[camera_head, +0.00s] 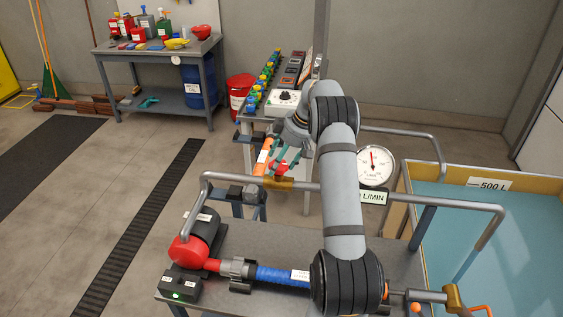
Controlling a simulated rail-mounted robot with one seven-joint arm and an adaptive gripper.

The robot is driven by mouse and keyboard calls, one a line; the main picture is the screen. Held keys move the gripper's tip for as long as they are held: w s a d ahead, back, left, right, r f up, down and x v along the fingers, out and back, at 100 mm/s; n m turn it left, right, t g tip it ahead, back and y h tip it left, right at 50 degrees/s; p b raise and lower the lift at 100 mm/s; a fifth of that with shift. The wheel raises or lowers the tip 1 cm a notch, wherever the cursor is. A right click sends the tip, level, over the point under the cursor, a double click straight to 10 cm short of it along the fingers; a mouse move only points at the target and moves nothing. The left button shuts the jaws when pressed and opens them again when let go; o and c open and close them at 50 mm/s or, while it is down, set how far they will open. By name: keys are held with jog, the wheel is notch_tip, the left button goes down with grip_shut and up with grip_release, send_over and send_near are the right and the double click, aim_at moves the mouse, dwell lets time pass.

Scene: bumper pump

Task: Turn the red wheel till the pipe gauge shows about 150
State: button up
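The pipe gauge (375,166) is a round white dial at the right of my arm, above a sign (373,197) reading "L/MIN". Its red needle points nearly straight up; the numbers are too small to read. The red wheel (280,169) seems to be the small red part on the brass valve (280,184) in the horizontal pipe, left of the gauge. My gripper (284,158) points down at it, with teal fingers close around or against the red part. Contact and finger gap cannot be made out.
An orange labelled part (262,160) stands just left of the wheel. A red pump (187,250) with a blue hose (283,277) lies on the front bench. A control panel (284,97) is behind my gripper. A water tank (515,235) stands at right.

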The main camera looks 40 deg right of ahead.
jog(key=shift+o, duration=1.1)
jog(key=shift+w+a, duration=0.1)
jog(key=shift+a, duration=0.05)
jog(key=shift+s+d+r, duration=0.1)
jog(key=shift+s+d, duration=0.1)
jog(key=v, duration=1.1)
jog(key=shift+s+a+r, duration=0.1)
jog(key=shift+r, duration=0.3)
jog(key=x, duration=1.2)
jog(key=shift+s+f, duration=0.1)
jog(key=shift+f, duration=0.1)
jog(key=shift+r, duration=0.1)
